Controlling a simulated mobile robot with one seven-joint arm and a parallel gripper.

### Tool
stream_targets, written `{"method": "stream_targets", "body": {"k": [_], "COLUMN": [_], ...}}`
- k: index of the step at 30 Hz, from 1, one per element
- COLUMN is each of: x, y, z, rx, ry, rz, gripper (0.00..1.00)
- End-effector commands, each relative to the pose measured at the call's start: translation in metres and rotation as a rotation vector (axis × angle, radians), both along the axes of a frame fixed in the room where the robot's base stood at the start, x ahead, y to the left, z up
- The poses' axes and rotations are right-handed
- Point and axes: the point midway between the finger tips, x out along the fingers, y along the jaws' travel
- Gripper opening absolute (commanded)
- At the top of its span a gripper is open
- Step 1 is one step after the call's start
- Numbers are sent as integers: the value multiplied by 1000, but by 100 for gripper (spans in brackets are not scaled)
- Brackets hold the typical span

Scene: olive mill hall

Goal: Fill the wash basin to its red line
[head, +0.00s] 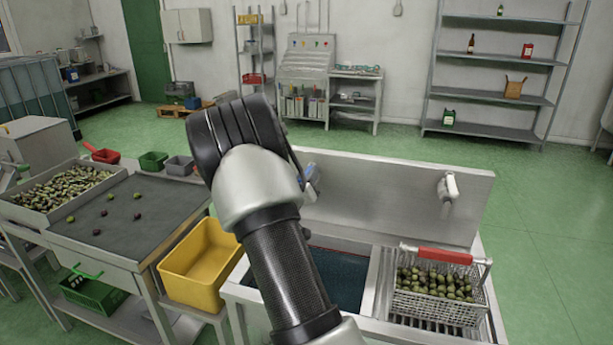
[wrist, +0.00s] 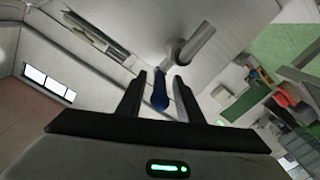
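The wash basin (head: 342,280) is sunk in the steel sink unit, partly hidden behind my arm. Its inside looks dark blue, like water. A thin reddish line shows faintly near its back edge; I cannot tell how the water stands to it. A tap with a blue lever (head: 311,173) sits on the splashback, partly behind my arm. In the wrist view the blue lever (wrist: 160,92) lies between the fingers of my gripper (wrist: 159,77), below the metal tap body (wrist: 190,45). The fingers are apart, with gaps beside the lever.
A wire basket (head: 437,300) of olives with a red handle stands right of the basin. A white fitting (head: 449,187) is on the splashback. A yellow crate (head: 202,266) and a sorting table (head: 125,225) stand left. Green floor is clear to the right.

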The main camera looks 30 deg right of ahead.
Motion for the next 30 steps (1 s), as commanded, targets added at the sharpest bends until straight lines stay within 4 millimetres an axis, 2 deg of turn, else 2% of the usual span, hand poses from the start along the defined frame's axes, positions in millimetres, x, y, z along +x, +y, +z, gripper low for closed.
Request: {"method": "stream_targets", "body": {"k": [10, 16, 24, 30], "x": [3, 3, 2, -3], "y": [-3, -3, -4, -11], "z": [0, 0, -1, -4], "rx": [0, 0, -2, -3], "ry": [0, 0, -3, -7], "rz": [0, 0, 15, 127], "gripper": [33, 0, 0, 0]}}
